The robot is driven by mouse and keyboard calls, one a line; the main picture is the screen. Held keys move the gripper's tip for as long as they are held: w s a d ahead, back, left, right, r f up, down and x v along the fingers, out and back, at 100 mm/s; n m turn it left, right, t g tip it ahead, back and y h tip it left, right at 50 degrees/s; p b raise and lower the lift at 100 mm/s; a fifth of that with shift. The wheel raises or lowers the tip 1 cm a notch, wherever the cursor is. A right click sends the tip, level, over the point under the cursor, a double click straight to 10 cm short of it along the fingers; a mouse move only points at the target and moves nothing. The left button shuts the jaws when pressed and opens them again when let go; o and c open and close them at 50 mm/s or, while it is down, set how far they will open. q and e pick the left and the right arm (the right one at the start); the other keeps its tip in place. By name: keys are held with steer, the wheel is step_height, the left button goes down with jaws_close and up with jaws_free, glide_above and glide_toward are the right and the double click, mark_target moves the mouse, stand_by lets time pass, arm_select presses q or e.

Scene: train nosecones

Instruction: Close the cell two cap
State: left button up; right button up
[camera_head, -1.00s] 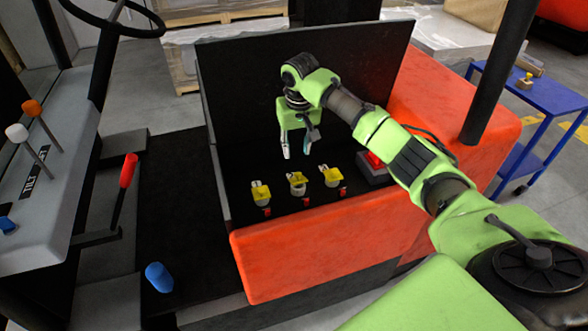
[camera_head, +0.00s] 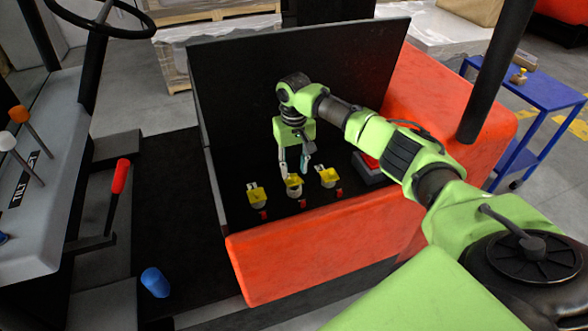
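Three small cells with yellow caps stand in a row in the black compartment: the left cell (camera_head: 257,195), the middle cell (camera_head: 293,185) and the right cell (camera_head: 328,177). I see no number on them. Each has a red piece at its front. My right gripper (camera_head: 293,173) points down just above and behind the middle cell, its fingers apart with nothing visible between them. The fingertips are close to the middle cap; I cannot tell whether they touch. The middle cap looks flat over its cell, but it is too small to be sure it is shut. My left gripper is out of view.
Black panel (camera_head: 250,95) stands behind the cells, and the orange body (camera_head: 310,240) borders the front. A grey-and-red block (camera_head: 370,168) sits right of the cells, partly behind my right arm. A red-handled lever (camera_head: 121,177) and blue knob (camera_head: 155,282) are at left.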

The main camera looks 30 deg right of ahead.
mark_target(296, 183)
steer(key=shift+f, duration=1.15)
jaws_close()
steer(key=shift+r+p, duration=0.1)
steer(key=shift+p, duration=0.3)
steer(key=s+t+p, duration=0.1)
steer(key=p, duration=0.2)
steer(key=t+p, duration=0.1)
steer(key=p, duration=0.2)
steer(key=shift+s+a+f+t+h+p, duration=0.15)
steer(key=shift+s+f+t+h+p, duration=0.15)
steer(key=shift+s+f, duration=0.05)
steer(key=shift+s+f+t+p, duration=0.3)
steer(key=shift+t+p, duration=0.2)
steer(key=shift+p, duration=0.15)
steer(key=shift+s+a+f+t+h+p, duration=0.15)
steer(key=shift+f+t+h+p, duration=0.3)
steer(key=shift+t, duration=0.45)
jaws_free()
